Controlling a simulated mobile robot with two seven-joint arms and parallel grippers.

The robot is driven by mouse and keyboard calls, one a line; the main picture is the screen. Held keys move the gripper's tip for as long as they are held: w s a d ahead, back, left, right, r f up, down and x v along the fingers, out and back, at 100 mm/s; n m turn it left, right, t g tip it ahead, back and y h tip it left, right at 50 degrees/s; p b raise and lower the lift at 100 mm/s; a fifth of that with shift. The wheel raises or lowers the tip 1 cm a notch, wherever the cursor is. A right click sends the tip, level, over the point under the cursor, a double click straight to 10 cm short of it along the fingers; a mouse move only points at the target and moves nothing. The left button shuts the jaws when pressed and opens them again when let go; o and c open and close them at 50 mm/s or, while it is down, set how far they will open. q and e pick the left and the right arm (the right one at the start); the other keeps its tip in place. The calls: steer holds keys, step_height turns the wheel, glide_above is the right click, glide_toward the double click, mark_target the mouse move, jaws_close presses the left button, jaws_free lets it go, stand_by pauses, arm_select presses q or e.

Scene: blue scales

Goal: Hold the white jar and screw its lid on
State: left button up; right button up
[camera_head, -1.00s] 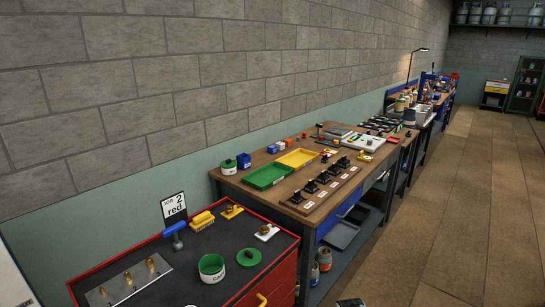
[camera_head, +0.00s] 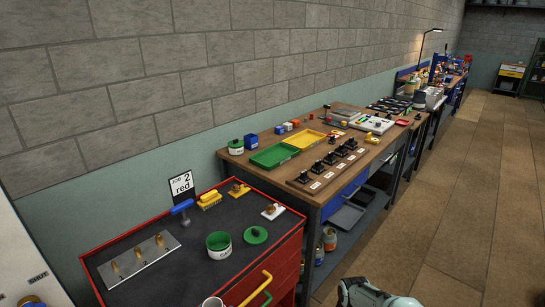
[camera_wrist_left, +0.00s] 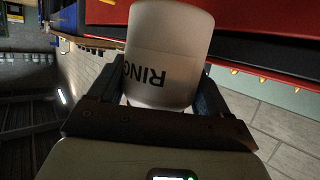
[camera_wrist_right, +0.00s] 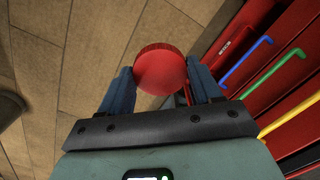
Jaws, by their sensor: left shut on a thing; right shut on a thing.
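The white jar, with black letters starting "RING", shows in the left wrist view (camera_wrist_left: 165,60). My left gripper (camera_wrist_left: 155,100) is shut on it, one finger on each side. A pale round rim at the bottom edge of the head view (camera_head: 212,301) looks like the same jar, in front of the red cabinet. A red round lid (camera_wrist_right: 160,70) shows in the right wrist view. My right gripper (camera_wrist_right: 162,90) is shut on it. The lid is apart from the jar. Neither gripper's fingers show in the head view; part of my right arm shows at its bottom edge.
The red cabinet's dark top (camera_head: 150,222) holds a green-and-white pot (camera_head: 219,246), a green lid (camera_head: 256,235), a metal plate with brass pegs (camera_head: 140,262) and a "JOB 2 red" sign (camera_head: 181,187). A workbench (camera_head: 285,180) stands beyond. The floor (camera_head: 440,210) at right is clear.

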arm_select(q)
steer(key=w+d+f+m+g+h, duration=0.2)
steer(key=d+m+h, duration=0.6)
steer(key=d, duration=0.5)
steer(key=shift+d+f+g+h, duration=0.25)
steer(key=shift+f+g+h, duration=0.3)
steer(key=shift+f, duration=0.4)
arm_select(e)
steer(key=w+a+r+m, duration=0.1)
steer(key=w+a+r, duration=0.1)
steer(key=a+r, duration=0.5)
steer(key=w+a+r+m, duration=0.2)
steer(key=a+r, duration=0.5)
steer(key=a, duration=0.7)
steer(key=shift+w+r+t, duration=0.2)
steer(key=shift+w+t, duration=0.2)
steer(key=shift+w, duration=0.45)
steer(key=shift+f, duration=0.1)
steer(key=shift+f, duration=1.95)
